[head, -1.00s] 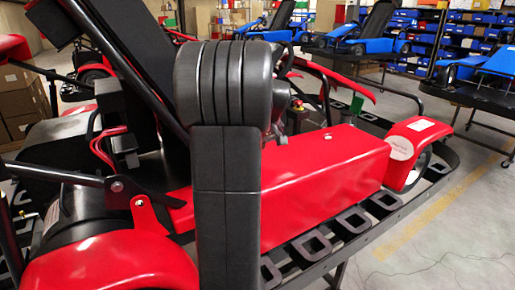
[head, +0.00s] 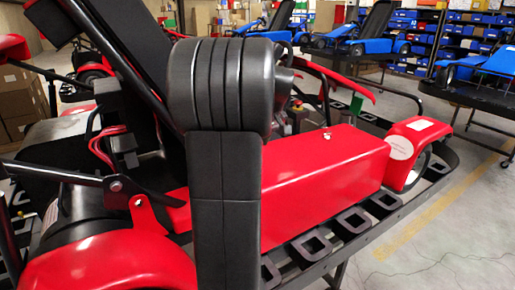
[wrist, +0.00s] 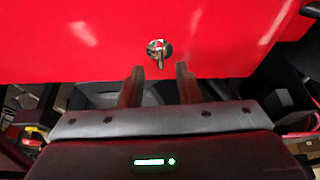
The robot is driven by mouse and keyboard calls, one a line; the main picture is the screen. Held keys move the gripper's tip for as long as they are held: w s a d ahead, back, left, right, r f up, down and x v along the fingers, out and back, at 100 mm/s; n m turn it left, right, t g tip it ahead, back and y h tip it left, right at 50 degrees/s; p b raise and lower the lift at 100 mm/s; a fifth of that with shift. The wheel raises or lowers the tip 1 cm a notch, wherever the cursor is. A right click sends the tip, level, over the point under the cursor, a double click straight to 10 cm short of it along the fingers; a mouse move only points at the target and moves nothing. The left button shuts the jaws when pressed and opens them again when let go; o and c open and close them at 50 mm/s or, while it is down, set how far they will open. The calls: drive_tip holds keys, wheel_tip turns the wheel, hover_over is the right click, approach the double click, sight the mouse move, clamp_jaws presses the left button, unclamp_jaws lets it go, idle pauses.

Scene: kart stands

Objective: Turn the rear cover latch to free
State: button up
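The rear cover (head: 325,175) is a glossy red box on the side of the kart, and it fills the upper part of the wrist view (wrist: 230,35). The latch (wrist: 159,50) is a small round metal piece with a short tab pointing down toward my fingers. The latch also shows as a small bright spot on the cover's top in the head view (head: 327,136). My gripper (wrist: 160,75) is open, with two dark fingers spread just below the latch and nothing seen between them. The fingers look apart from the tab. My arm hides the gripper in the head view.
A black tubular rail with square loops (head: 312,246) runs along the kart's near side. A red rear fender (head: 110,262) and a black bar (head: 50,172) lie to the left. Blue karts (head: 365,45) stand behind. The floor at right (head: 440,240) is clear.

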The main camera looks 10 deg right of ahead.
drive_tip(key=v, duration=1)
drive_tip(key=shift+b, duration=0.3)
drive_tip(key=p+x, duration=0.1)
drive_tip(key=x, duration=1.2)
drive_tip(key=shift+f, duration=0.3)
